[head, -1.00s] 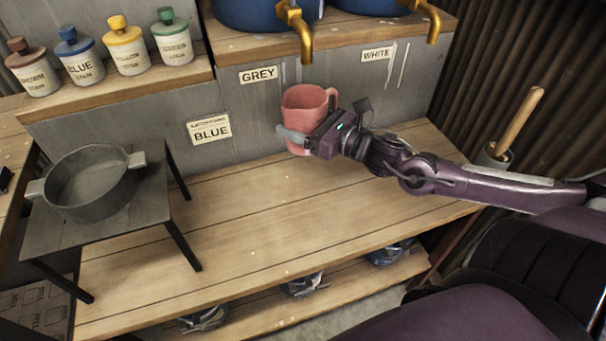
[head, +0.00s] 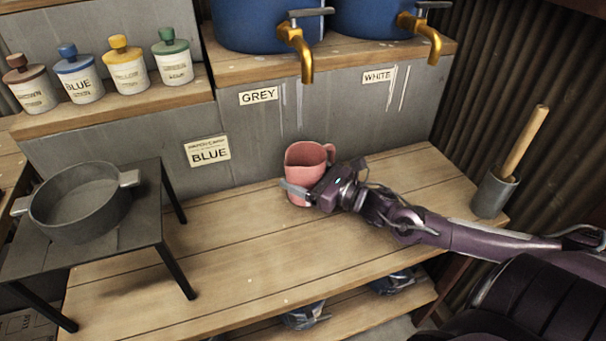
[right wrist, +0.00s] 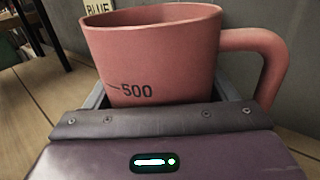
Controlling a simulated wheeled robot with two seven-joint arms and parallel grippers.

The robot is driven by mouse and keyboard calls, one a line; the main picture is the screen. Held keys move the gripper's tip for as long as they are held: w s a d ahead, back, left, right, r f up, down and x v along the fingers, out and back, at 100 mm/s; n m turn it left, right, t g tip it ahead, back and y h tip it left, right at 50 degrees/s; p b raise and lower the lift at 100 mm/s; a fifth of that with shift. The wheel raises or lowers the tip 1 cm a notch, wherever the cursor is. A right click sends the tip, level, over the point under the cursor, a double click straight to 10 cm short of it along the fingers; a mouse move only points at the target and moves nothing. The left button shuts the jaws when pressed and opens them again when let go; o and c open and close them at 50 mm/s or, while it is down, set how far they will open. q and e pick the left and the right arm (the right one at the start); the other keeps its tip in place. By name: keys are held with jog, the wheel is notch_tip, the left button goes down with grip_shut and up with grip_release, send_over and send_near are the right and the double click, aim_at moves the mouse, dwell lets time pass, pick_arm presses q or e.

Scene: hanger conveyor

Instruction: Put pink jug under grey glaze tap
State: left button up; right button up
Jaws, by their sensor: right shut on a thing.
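The pink jug (head: 306,158) is upright near the back of the wooden bench, below the grey glaze tap (head: 296,48) and its GREY label (head: 258,96). My right gripper (head: 300,190) is shut around the jug's body. The jug's base is partly hidden, so I cannot tell whether it touches the bench. In the right wrist view the jug (right wrist: 150,58) shows a 500 mark and its handle at the right. My left gripper is not in view.
The white glaze tap (head: 428,40) is to the right. A grey pot (head: 75,215) sits on a small dark table at the left. Stain jars (head: 125,62) line a shelf. A holder with a stick (head: 492,195) stands at the bench's right end. The bench front is clear.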

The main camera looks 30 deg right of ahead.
jog(key=o, duration=0.8)
jog(key=shift+f, duration=0.15)
jog(key=o, duration=0.4)
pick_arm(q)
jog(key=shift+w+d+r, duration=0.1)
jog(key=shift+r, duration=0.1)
